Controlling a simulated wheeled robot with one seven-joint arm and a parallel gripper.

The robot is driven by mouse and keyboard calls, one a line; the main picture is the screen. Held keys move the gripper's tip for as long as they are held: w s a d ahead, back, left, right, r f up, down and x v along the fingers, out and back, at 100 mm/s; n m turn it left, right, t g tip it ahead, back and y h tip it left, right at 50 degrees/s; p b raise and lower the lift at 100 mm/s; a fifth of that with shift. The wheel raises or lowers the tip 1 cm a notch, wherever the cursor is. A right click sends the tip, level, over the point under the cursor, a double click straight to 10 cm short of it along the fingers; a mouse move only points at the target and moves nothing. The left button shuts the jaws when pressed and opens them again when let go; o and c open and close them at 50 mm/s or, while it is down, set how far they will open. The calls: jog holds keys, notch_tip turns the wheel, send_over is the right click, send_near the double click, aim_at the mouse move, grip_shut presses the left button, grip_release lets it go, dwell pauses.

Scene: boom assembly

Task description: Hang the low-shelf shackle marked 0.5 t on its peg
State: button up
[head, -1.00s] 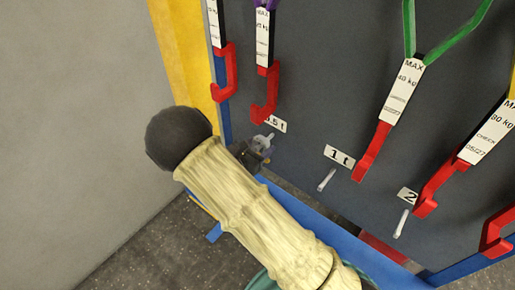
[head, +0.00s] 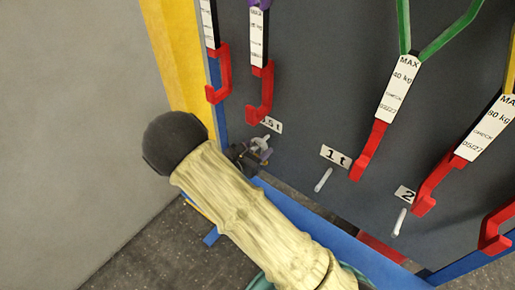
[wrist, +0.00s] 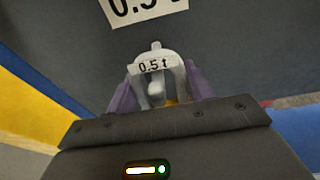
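The grey shackle (wrist: 172,72) with a white 0.5 t tag is between the two purple fingers of my gripper (wrist: 160,92) in the wrist view. The fingers appear to press on its sides. In the head view the shackle (head: 260,143) shows small and pale at the panel, just below the 0.5 t label (head: 272,125), with my dark gripper (head: 250,156) around its lower part. The same label (wrist: 147,8) is above the shackle in the wrist view. The 0.5 t peg is not clearly distinguishable, so I cannot tell whether the shackle is around it.
The dark panel (head: 310,100) has bare pegs under the 1 t label (head: 334,156) and the 2 label (head: 405,194). Red hooks hang above, one (head: 261,95) close over the 0.5 t label. A yellow post (head: 178,60) and blue frame edge are to the left.

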jog(key=o, duration=0.5)
jog(key=shift+o, duration=0.2)
jog(key=v, duration=1.7)
jog(key=shift+s, duration=0.2)
jog(key=shift+w+a, duration=0.1)
